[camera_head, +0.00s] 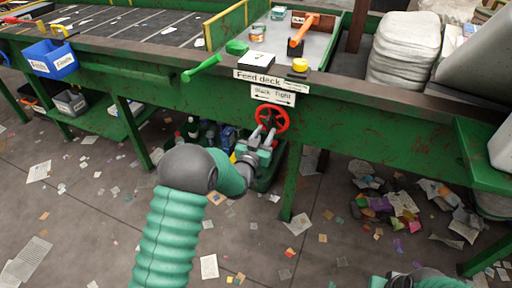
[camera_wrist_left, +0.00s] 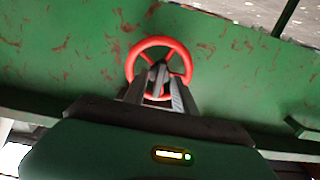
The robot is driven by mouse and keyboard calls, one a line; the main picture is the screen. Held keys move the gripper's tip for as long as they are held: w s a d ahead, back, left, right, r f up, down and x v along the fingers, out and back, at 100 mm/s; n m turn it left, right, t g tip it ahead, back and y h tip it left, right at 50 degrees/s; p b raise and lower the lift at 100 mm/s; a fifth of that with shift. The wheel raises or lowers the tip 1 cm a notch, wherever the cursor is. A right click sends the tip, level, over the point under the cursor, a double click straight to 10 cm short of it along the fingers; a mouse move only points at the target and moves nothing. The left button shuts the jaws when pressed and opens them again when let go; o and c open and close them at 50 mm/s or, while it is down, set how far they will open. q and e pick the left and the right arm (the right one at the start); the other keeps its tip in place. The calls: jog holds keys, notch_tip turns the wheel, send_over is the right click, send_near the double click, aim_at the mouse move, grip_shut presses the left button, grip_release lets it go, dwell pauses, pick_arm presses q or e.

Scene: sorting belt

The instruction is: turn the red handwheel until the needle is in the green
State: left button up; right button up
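The red handwheel (camera_head: 285,120) sits on the green front of the belt frame, under a label reading "Slack Tight" with arrows (camera_head: 273,95). It shows upright and face-on in the left wrist view (camera_wrist_left: 186,54). My left gripper (camera_head: 263,134) is at the wheel, its two grey fingers apart and pointing at the hub. In the left wrist view the fingers (camera_wrist_left: 159,88) overlap the wheel's lower half, with a grey part between them; contact is unclear. I cannot make out a needle or a green zone. My right gripper is out of view; only part of my right arm shows.
Bottles (camera_head: 193,128) stand under the frame. A green leg (camera_head: 290,182) is right of the wheel. Paper scraps litter the floor.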

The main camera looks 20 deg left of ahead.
pick_arm(q)
jog(key=s+p, duration=0.2)
jog(key=s, duration=1.2)
jog(key=shift+s+a, duration=0.25)
